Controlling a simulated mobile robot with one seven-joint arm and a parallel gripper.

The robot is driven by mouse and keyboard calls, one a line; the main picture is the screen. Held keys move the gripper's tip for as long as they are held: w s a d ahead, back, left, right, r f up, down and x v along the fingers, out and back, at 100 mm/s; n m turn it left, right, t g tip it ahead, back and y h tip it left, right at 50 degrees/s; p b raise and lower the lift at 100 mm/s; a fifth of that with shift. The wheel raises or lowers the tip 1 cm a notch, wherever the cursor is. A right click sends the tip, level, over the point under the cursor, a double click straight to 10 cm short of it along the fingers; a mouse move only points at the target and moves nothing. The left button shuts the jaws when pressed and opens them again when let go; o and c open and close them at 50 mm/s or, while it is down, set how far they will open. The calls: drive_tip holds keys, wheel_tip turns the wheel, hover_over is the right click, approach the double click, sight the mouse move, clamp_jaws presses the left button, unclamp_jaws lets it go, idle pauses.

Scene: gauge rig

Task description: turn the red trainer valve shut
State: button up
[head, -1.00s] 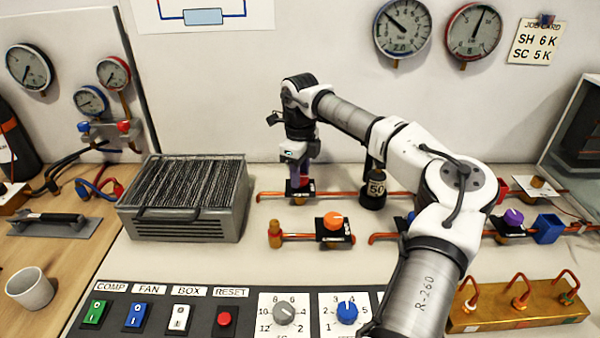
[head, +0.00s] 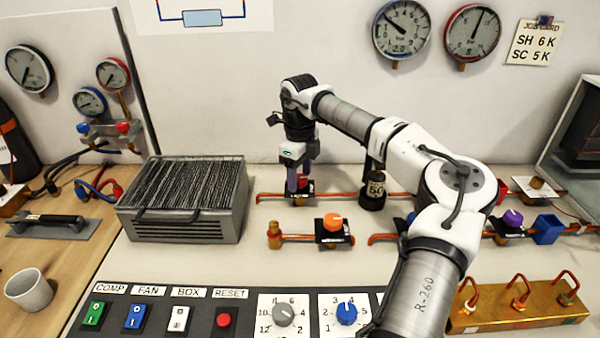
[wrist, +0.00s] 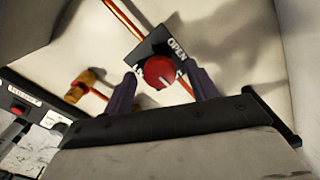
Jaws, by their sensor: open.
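The red trainer valve is a red knob (wrist: 158,71) with a pale pointer line, on a black plate (wrist: 177,46) marked OPEN. It sits on a copper pipe. In the head view the red knob (head: 303,184) shows partly between the fingers, at the back of the bench. My gripper (head: 301,187) is open and points down over the valve. In the wrist view my gripper (wrist: 163,88) has one dark finger on each side of the knob. I cannot tell whether either finger touches it. The plate's other marking is partly hidden.
A black weight marked 50 (head: 374,188) stands right of my gripper. An orange valve knob (head: 333,222) is in front. A grey finned box (head: 185,200) stands left. A switch panel (head: 255,309) runs along the front.

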sight(300, 177)
wheel_tip(300, 177, up, 14)
drive_tip(key=b, duration=0.1)
idle(0.4)
drive_tip(key=shift+f, duration=0.1)
